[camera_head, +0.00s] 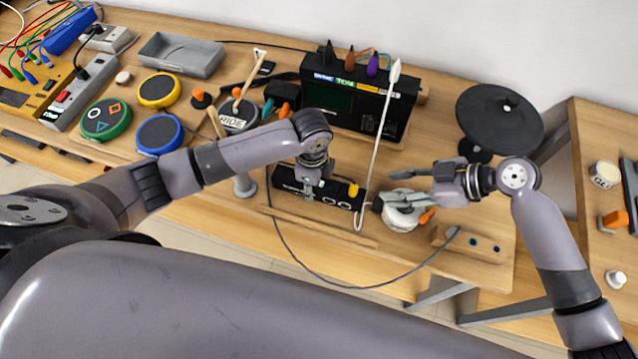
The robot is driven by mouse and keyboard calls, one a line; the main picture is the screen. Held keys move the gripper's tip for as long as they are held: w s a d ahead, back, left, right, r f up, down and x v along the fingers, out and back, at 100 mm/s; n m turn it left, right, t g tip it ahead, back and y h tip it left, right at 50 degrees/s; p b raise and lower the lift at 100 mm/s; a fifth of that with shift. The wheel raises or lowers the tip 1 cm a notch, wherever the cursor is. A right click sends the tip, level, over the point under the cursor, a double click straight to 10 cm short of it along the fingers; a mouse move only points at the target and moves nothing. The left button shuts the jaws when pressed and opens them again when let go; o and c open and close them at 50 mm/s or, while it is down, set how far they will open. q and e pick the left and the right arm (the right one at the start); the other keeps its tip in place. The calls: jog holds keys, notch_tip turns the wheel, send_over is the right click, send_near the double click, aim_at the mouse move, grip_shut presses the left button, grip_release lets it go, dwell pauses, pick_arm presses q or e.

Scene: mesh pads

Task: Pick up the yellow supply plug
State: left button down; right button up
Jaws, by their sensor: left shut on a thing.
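A small yellow piece (353,190), which looks like the yellow supply plug, shows at the right part of a black box (286,181) with white markings. My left gripper (309,192) points down at the box, left of the yellow piece. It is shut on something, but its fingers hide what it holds. I cannot tell whether it touches the yellow piece. My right gripper (393,185) is to the right of the box. Its fingers point left and look spread, with nothing visible between them.
A white round item (401,218) lies below my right gripper. A white stick (377,140) leans near the black device (340,98). A grey cable (350,287) loops past the front edge to a wooden block (470,243). Round coloured pads (159,90) lie at left.

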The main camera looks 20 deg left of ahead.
aim_at(355, 184)
jog(key=a+r+h, duration=0.1)
jog(key=a+h, duration=0.2)
jog(key=a+r+h, duration=0.2)
jog(key=a, duration=0.1)
jog(key=a+r+g+h, duration=0.1)
jog(key=a+h, duration=0.2)
jog(key=shift+s+r+n+h, duration=0.15)
jog(key=shift+r+n+h, duration=0.15)
jog(key=shift+w+d+r+t+h, duration=0.1)
jog(key=shift+w+r+t+h, duration=0.3)
jog(key=shift+h, duration=0.3)
jog(key=shift+f, duration=0.1)
notch_tip(355, 184, down, 5)
jog(key=shift+d+f, duration=0.1)
jog(key=shift+f, duration=0.1)
jog(key=shift+s+a+f, duration=0.15)
jog(key=shift+f, duration=1.4)
jog(key=shift+s+a+f, duration=0.1)
jog(key=shift+f, duration=1.4)
grip_shut()
